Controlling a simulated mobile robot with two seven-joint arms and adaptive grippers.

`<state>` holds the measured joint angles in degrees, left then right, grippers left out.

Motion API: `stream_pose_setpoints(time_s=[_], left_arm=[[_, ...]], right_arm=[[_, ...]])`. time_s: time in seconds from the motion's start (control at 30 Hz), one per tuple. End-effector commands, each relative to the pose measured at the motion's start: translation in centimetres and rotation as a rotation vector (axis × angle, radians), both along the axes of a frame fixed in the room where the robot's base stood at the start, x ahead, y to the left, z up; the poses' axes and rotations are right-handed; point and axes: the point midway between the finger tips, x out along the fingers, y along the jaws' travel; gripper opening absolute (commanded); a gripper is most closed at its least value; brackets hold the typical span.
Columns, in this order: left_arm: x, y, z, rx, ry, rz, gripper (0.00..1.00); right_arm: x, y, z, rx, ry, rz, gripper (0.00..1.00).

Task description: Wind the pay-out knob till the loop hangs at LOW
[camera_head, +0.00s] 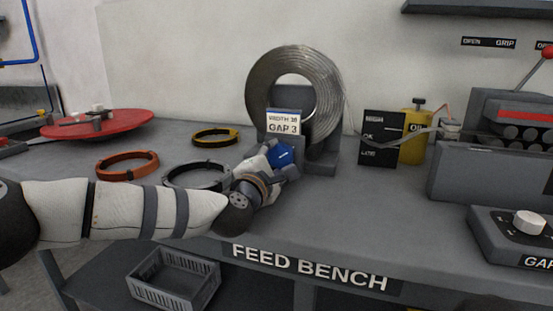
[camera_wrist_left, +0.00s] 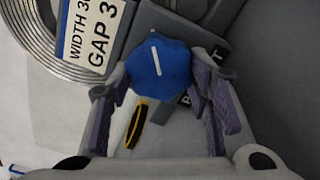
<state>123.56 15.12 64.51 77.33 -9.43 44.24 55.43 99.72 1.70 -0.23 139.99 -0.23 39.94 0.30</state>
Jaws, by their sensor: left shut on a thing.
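The blue pay-out knob (camera_head: 281,154) sits on the front of the coil stand (camera_head: 322,158). In the left wrist view the knob (camera_wrist_left: 158,64) shows a white pointer line, tilted slightly left of upright. My left gripper (camera_head: 274,161) is shut on the knob, its purple-padded fingers (camera_wrist_left: 162,82) on either side. The steel coil (camera_head: 262,88) stands upright in the stand. Its strip (camera_head: 398,134) leaves to the right and sags shallowly across the dark level board (camera_head: 382,155), near the OK mark and above the lowest mark. My right gripper is not in view.
A card reading GAP 3 (camera_head: 283,123) stands beside the knob. A yellow oil can (camera_head: 413,150) and roller machine (camera_head: 490,176) stand right. The bench front centre is clear.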

Motion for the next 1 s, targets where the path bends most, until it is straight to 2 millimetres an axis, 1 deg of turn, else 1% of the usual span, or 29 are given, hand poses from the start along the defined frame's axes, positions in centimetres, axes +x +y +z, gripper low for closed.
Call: stream_pose_setpoints(time_s=[0.53, 0.57, 0.6, 0.63, 0.93, 1.0], left_arm=[[0.01, 0.04, -0.04, 0.020, -0.006, 0.001, 0.18], [0.01, 0.03, -0.05, 0.020, -0.006, 0.001, 0.50], [0.01, 0.03, -0.05, 0.020, -0.006, 0.001, 0.59], [0.01, 0.04, -0.04, 0.020, -0.006, 0.001, 0.66], [-0.04, 0.04, -0.01, 0.019, -0.006, 0.000, 0.66], [-0.46, 0.15, -0.02, 0.019, -0.006, -0.001, 0.66]], right_arm=[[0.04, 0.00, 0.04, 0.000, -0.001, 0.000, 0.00], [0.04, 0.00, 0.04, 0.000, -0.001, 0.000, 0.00], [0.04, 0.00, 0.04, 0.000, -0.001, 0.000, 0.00], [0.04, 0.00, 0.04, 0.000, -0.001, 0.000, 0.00], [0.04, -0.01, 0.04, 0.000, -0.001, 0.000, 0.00], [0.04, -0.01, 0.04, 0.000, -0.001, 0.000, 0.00]])
